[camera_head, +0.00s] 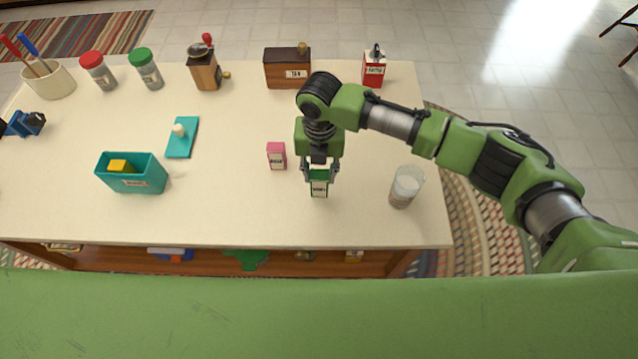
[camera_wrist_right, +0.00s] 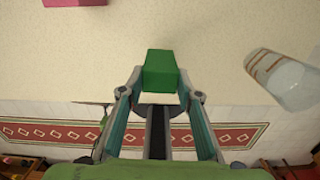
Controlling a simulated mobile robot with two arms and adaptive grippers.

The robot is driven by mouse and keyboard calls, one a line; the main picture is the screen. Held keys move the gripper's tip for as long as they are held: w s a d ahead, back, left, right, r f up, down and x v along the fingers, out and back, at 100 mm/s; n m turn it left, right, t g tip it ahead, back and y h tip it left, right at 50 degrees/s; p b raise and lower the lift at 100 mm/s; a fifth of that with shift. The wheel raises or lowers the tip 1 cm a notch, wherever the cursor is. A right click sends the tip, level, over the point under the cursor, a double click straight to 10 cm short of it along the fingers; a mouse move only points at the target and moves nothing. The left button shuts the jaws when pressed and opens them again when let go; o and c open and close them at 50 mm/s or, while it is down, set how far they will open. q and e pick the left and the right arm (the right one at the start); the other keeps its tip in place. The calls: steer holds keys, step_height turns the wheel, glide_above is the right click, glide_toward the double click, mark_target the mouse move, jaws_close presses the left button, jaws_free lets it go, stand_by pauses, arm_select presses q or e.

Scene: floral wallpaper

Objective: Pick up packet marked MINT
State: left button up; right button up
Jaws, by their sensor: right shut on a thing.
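A green packet (camera_head: 319,184) with a white label stands upright near the front edge of the table, right of centre. The print on its label is too small to read surely. My right gripper (camera_head: 320,172) reaches down from above and is shut on this green packet. In the right wrist view the green packet (camera_wrist_right: 160,68) sits between the two fingertips (camera_wrist_right: 160,98). A pink packet (camera_head: 276,156) with a white label stands just left of the gripper, apart from it; its edge shows in the wrist view (camera_wrist_right: 75,2).
A clear glass (camera_head: 405,188) stands close right of the gripper. The table centre is clear.

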step_height(320, 180, up, 10)
steer(key=p, duration=0.8)
steer(key=shift+r, duration=0.1)
steer(key=shift+d, duration=0.1)
steer(key=s+d+r+m+b, duration=0.2)
steer(key=s+d+m+b, duration=0.2)
steer(key=m, duration=0.7)
steer(key=s+d+r+m+b, duration=0.2)
steer(key=s+d+m+b, duration=0.2)
steer(key=d+m, duration=0.4)
steer(key=s+d+r+m+b, duration=0.2)
steer(key=d+m, duration=0.4)
steer(key=m, duration=1)
steer(key=shift+s+d+b, duration=0.4)
steer(key=shift+s+b, duration=0.5)
steer(key=shift+s, duration=0.1)
